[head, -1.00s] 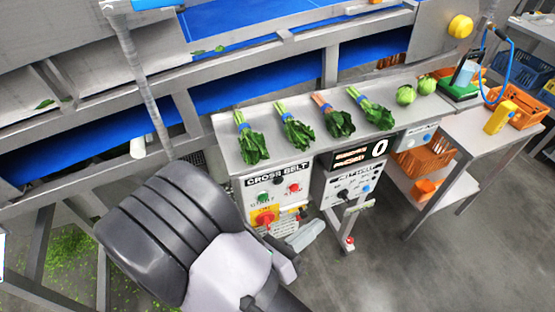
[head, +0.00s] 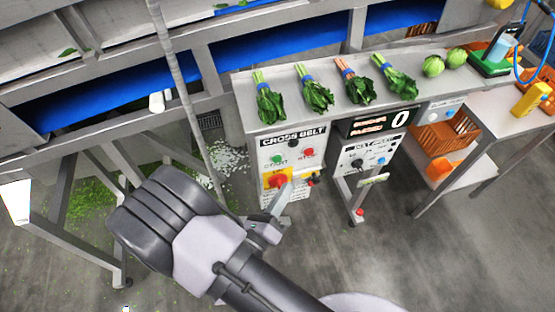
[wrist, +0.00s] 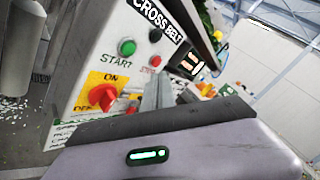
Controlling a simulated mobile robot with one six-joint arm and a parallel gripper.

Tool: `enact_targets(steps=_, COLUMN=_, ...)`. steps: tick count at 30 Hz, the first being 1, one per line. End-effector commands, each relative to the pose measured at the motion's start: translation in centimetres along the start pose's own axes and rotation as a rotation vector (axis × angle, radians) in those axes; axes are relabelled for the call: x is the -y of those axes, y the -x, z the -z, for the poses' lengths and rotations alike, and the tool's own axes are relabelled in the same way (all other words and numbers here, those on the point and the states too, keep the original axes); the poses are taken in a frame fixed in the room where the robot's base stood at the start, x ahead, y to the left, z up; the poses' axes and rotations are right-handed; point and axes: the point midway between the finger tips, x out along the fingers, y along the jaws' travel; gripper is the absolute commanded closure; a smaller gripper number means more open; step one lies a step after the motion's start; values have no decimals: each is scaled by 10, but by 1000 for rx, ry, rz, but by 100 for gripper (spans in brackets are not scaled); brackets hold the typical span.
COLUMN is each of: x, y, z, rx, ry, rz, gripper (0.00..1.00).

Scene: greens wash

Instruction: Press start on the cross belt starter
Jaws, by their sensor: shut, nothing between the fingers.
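The cross belt starter (head: 296,168) is a pale box under the steel shelf, labelled CROSS BELT. Its green start button (head: 277,159) is upper left, with the red stop button (head: 308,152) to its right. A red switch on a yellow plate (head: 268,182) sits below. The wrist view shows the green button (wrist: 127,47), red button (wrist: 155,60) and red switch (wrist: 102,95) uncovered. My gripper (head: 284,188) is shut and empty, its tips over the panel's lower right in the head view. In the wrist view the fingers (wrist: 156,88) appear below the red button; contact cannot be told.
Several leafy bunches (head: 318,90) and two round green heads (head: 434,65) lie on the shelf. A second control box (head: 366,160) with a display reading 0 stands right of the starter. A thin grey post (head: 188,95) rises left. Open floor lies in front.

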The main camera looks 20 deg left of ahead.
Motion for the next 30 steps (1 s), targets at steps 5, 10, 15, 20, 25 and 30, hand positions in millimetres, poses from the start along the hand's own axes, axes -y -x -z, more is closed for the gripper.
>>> enact_targets(steps=5, x=-14, y=-19, z=-12, rx=-2, ry=-3, rz=1, gripper=100)
enact_targets(steps=10, x=-24, y=-32, z=-23, rx=-2, ry=-2, rz=0, gripper=100)
enact_targets(steps=15, x=-28, y=-38, z=-28, rx=0, ry=-1, rz=0, gripper=100)
enact_targets(steps=20, x=-28, y=-39, z=-29, rx=0, ry=0, rz=0, gripper=100)
enact_targets(steps=25, x=-28, y=-39, z=-28, rx=0, ry=-1, rz=0, gripper=100)
enact_targets(steps=30, x=-28, y=-39, z=-28, rx=0, ry=0, rz=-1, gripper=100)
